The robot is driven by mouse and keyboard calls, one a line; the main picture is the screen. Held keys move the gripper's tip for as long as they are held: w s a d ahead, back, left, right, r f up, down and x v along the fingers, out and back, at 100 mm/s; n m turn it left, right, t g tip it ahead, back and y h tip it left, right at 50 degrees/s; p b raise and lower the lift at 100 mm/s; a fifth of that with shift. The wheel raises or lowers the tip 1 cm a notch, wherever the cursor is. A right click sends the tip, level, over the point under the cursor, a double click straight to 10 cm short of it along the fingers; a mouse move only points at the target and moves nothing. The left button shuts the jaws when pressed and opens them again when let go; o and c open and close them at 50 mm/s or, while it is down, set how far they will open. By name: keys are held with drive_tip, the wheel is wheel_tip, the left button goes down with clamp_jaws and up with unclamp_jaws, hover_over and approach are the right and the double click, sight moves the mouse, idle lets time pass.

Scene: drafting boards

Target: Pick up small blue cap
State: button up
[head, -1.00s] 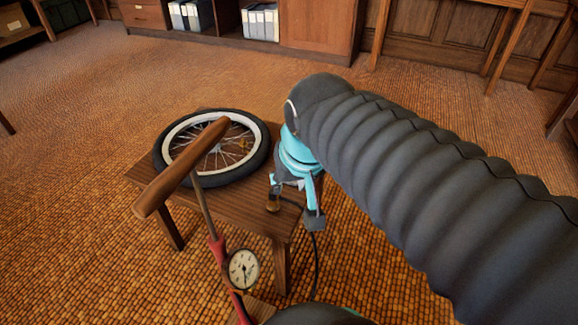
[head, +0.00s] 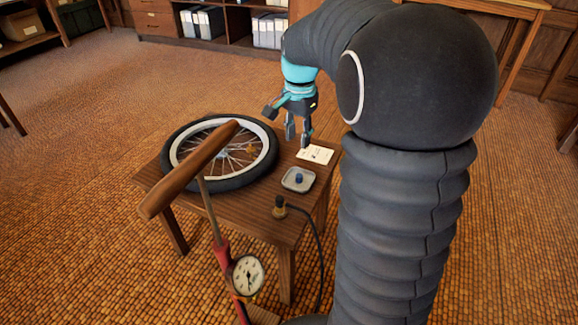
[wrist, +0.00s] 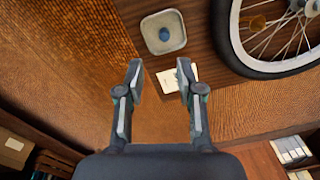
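The small blue cap (head: 299,178) sits in a small pale square dish (head: 291,185) on the wooden stool, right of the wheel. My gripper (head: 291,137) is open and empty, above the far edge of the stool near a white card (head: 316,154). In the wrist view my gripper (wrist: 160,73) has its two fingers wide apart, apart from the dish and cap.
A spoked wheel (head: 175,157) with a black tire lies on the stool (head: 240,212). A floor pump with a wooden handle (head: 190,168) and gauge (head: 246,275) stands in front. Its hose ends at a brass fitting (head: 279,207) on the stool's near edge.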

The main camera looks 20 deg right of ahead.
wheel_tip(320, 180, down, 2)
drive_tip(key=w+d+m, duration=0.1)
drive_tip(key=w+d, duration=0.1)
drive_tip(key=b, duration=0.1)
hover_over(299, 175)
drive_tip(key=shift+g, duration=0.3)
wheel_tip(299, 175, down, 9)
drive_tip(key=shift+s+a+r, duration=0.1)
drive_tip(key=shift+s+r, duration=0.05)
drive_tip(key=shift+r, duration=0.05)
drive_tip(key=shift+f+b, duration=0.4)
drive_tip(key=shift+f, duration=2.25)
drive_tip(key=c, duration=0.5)
